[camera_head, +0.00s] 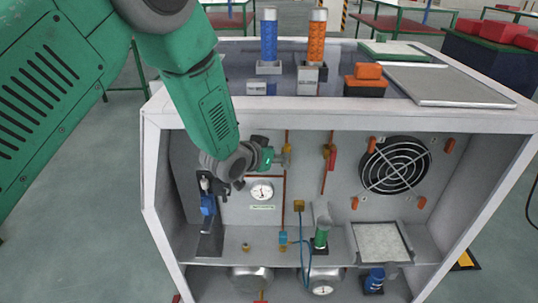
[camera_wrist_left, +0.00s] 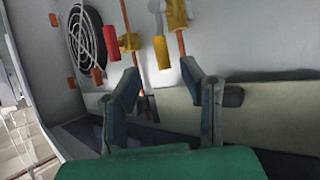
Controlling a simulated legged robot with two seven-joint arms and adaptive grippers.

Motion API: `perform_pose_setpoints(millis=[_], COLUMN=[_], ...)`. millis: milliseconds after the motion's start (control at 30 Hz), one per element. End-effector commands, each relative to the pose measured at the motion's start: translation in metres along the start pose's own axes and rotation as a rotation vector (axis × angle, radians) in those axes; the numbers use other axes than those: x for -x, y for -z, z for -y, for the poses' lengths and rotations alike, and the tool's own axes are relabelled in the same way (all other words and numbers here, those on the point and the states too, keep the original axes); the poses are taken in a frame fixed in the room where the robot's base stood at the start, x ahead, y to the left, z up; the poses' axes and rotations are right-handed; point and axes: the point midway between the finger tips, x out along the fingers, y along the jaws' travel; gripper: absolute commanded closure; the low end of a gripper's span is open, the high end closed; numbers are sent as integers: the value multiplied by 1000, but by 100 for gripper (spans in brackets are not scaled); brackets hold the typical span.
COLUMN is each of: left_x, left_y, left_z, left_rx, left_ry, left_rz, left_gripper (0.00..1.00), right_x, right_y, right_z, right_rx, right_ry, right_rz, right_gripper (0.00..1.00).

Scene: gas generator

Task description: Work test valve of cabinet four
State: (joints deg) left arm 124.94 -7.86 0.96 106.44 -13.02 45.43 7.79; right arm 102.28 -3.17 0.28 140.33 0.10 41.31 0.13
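The cabinet (camera_head: 152,180) is a white-framed open box with pipes and valves on its back wall. Which one is the test valve I cannot tell.
A round fan (camera_head: 395,165) is on the back wall at right. A gauge (camera_head: 262,191) sits below my gripper. A green-based fitting (camera_head: 321,237) and a tray (camera_head: 381,242) are on the lower shelf. Blue (camera_head: 269,40) and orange (camera_head: 316,42) cylinders stand on top.

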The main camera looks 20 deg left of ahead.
Motion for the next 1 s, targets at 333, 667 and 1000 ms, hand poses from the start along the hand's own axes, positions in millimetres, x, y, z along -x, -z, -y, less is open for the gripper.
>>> perform_pose_setpoints(millis=[333, 667, 1000], left_x=[43, 44, 49], left_y=[-1, -1, -55], left_z=[-1, -1, 0], left_rx=[0, 0, 26], left_ry=[-2, -2, 11], left_rz=[2, 2, 98], left_gripper=[64, 64, 64], right_x=[0, -1, -6], right_y=[1, 3, 3], right_z=[0, 0, 0], right_rx=[0, 0, 0], right_ry=[0, 0, 0], right_rz=[1, 3, 3], right_gripper=[60, 60, 60])
